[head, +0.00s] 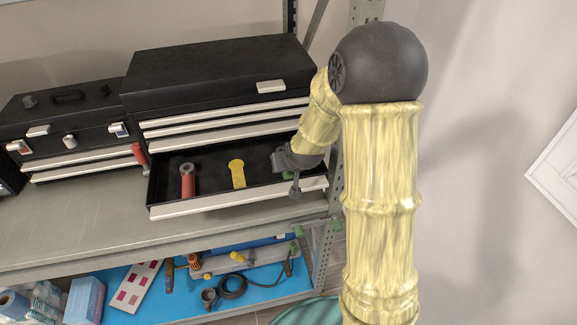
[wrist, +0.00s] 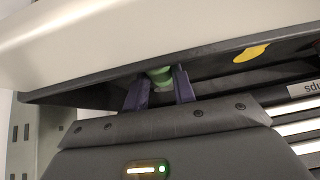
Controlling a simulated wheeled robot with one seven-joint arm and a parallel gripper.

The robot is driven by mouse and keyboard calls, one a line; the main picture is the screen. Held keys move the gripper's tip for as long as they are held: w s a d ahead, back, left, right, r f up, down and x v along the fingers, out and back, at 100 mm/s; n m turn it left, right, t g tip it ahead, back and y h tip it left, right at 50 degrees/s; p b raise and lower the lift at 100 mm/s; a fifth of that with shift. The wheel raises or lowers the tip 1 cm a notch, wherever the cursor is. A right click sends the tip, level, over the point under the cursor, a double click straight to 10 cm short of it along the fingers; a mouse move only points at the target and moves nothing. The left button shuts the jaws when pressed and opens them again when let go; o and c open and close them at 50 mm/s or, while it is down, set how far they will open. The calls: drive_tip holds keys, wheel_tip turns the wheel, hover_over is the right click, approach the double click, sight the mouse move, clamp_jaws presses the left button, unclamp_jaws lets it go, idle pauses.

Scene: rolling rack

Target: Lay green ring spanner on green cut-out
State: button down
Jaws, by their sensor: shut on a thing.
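My gripper (head: 294,184) is at the right end of the open drawer. In the wrist view its two dark fingers (wrist: 160,88) are shut on a green piece, which I take to be the green ring spanner (wrist: 160,74); only a short part of it shows. In the head view a small green patch (head: 288,175) shows beside the gripper; I cannot tell whether it is the spanner or the green cut-out. The rest of that spot is hidden by my gripper and arm. I cannot tell whether the spanner touches the drawer floor.
The open drawer (head: 213,207) has a dark floor with a yellow cut-out (head: 237,174) and a red-handled tool with a grey round end (head: 187,181). The black tool chest (head: 215,75) stands above it. A rack upright (head: 322,262) is close on the right.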

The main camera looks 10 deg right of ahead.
drive_tip(key=shift+w+a, duration=0.1)
drive_tip(key=shift+w, duration=0.3)
drive_tip(key=shift+f, duration=0.15)
drive_tip(key=c, duration=1.1)
unclamp_jaws()
drive_tip(key=shift+s+a, duration=0.1)
drive_tip(key=shift+s, duration=0.05)
drive_tip(key=shift+c, duration=0.2)
drive_tip(key=shift+s+d, duration=0.1)
drive_tip(key=shift+d, duration=0.15)
drive_tip(key=shift+a+r, duration=0.1)
drive_tip(key=shift+r, duration=0.25)
drive_tip(key=shift+b+v, duration=0.9)
drive_tip(key=shift+v, duration=5)
